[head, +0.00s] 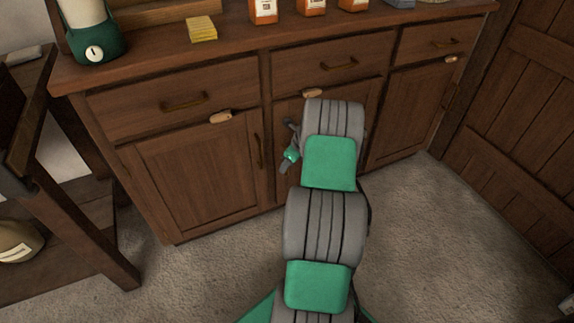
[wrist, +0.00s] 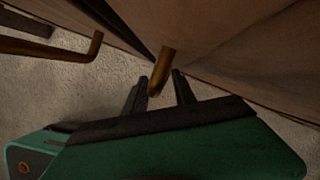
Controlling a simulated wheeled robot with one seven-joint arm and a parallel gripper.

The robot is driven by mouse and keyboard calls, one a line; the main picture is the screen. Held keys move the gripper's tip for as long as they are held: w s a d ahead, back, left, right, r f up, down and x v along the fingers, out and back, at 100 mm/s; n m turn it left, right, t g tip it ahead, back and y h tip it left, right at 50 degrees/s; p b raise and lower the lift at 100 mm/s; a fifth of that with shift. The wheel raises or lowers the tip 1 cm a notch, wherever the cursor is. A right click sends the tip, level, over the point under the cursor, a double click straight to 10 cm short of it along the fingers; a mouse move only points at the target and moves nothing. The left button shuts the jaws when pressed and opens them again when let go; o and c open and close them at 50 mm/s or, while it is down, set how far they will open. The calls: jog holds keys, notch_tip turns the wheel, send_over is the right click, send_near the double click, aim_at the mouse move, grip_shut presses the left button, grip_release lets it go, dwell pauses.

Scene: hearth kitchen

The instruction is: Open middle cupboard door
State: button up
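The middle cupboard door (head: 284,112) is in the head view, mostly hidden behind my arm, and looks closed. Its handle is hidden there. In the wrist view a brass bar handle (wrist: 166,62) reaches down between the two dark fingers of my gripper (wrist: 159,77). The fingers stand apart with small gaps on either side of the handle, so my gripper looks open around it. I cannot tell whether either finger touches it. In the head view only part of my gripper shows, left of my arm and close to the middle door.
The left cupboard door (head: 195,175) is closed, with its handle (head: 258,151) near its right edge. The right cupboard door (head: 400,115) is closed. Drawers run above the doors. A wooden side table (head: 85,215) stands at left. Carpet (head: 420,230) is clear at right.

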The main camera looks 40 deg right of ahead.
grip_shut()
dwell(1.2)
